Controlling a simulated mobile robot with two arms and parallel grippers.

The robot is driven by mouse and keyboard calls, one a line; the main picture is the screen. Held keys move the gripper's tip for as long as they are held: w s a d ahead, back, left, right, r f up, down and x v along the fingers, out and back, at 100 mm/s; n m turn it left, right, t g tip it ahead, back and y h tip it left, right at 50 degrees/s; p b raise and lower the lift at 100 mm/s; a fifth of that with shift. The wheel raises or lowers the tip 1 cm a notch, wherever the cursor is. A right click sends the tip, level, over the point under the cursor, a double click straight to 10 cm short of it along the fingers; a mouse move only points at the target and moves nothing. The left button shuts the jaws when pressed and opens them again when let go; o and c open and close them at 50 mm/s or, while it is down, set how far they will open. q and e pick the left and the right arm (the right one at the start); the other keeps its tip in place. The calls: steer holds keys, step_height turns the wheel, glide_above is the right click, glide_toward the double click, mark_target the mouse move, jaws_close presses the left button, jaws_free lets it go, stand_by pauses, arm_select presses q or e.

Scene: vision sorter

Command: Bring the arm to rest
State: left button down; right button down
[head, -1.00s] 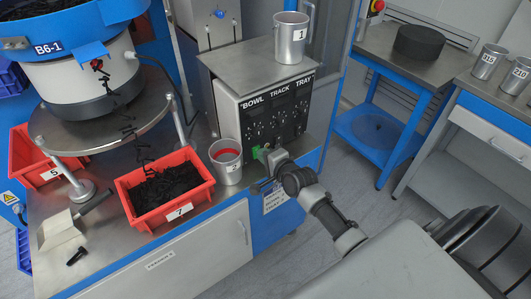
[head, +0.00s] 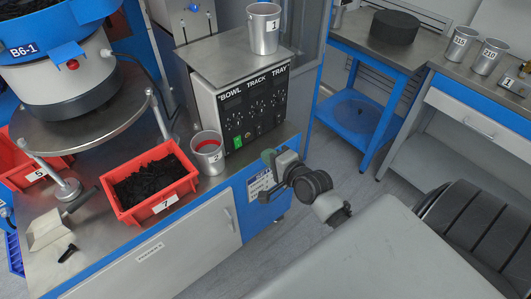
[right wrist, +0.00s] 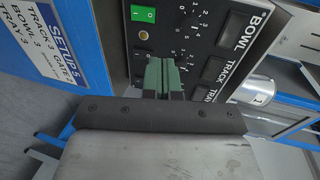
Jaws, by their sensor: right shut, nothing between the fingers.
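My right arm reaches in from the lower right, bent, partly hidden by my own grey body. My left gripper is not in view.
A metal cup with a red inside (head: 208,152) and a red bin of black parts (head: 150,185) stand on the bench (head: 100,235). Another cup (head: 264,28) stands above the panel. A blue-framed side table (head: 350,42) is behind right. Open floor (head: 345,165) lies between.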

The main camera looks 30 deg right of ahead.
stand_by(0.4)
steer(key=s+a+f+n+g, duration=0.1)
steer(key=s+f+n+g, duration=0.2)
steer(key=f, duration=0.7)
steer(key=s+a+f+n+g+h, duration=0.1)
steer(key=s+f+n+g, duration=0.15)
steer(key=s+f, duration=0.5)
steer(key=s+a+f+n+g, duration=0.1)
steer(key=s+f+n+g, duration=0.15)
steer(key=f, duration=0.85)
steer(key=s+a+f+n+g, duration=0.1)
steer(key=s+f+n, duration=0.3)
steer(key=s, duration=0.5)
steer(key=s+a+f+n+g, duration=0.2)
steer(key=s+f, duration=0.3)
steer(key=s, duration=0.4)
steer(key=s+a+f+n+g, duration=0.1)
steer(key=s+f+n+g, duration=0.2)
steer(key=s, duration=0.6)
step_height(320, 180, down, 3)
steer(key=n, duration=0.2)
steer(key=shift+s+a+r+n+p, duration=0.15)
steer(key=shift+a+n+p, duration=0.1)
steer(key=shift+n+p, duration=0.05)
